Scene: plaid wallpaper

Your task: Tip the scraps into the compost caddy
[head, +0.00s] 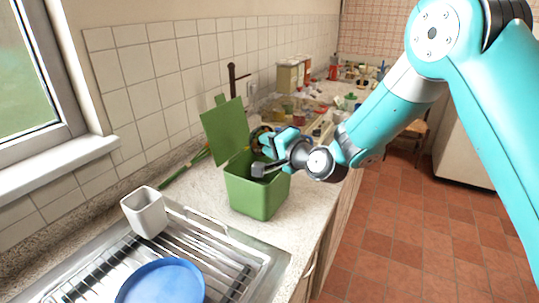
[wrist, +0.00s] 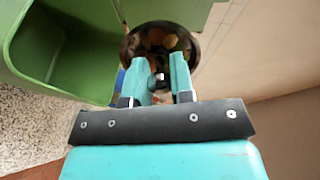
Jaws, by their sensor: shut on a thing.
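The green compost caddy (head: 257,197) stands on the counter beyond the sink, its green lid (head: 224,134) open and raised at the back. Its open inside fills the left of the wrist view (wrist: 75,45). My gripper (head: 268,148) is above the caddy's rim, shut on a dark round bowl (wrist: 127,48) at its near edge. Orange, yellow and brown scraps (wrist: 162,40) show in the bowl. In the head view the bowl (head: 256,132) is mostly hidden behind my gripper, so its tilt is hard to tell.
A steel draining rack (head: 205,238) with a white cup (head: 146,212) and a blue plate (head: 163,284) is at the front left. Green stalks (head: 183,168) lie by the tiled wall. Jars and containers (head: 290,77) crowd the counter's far end.

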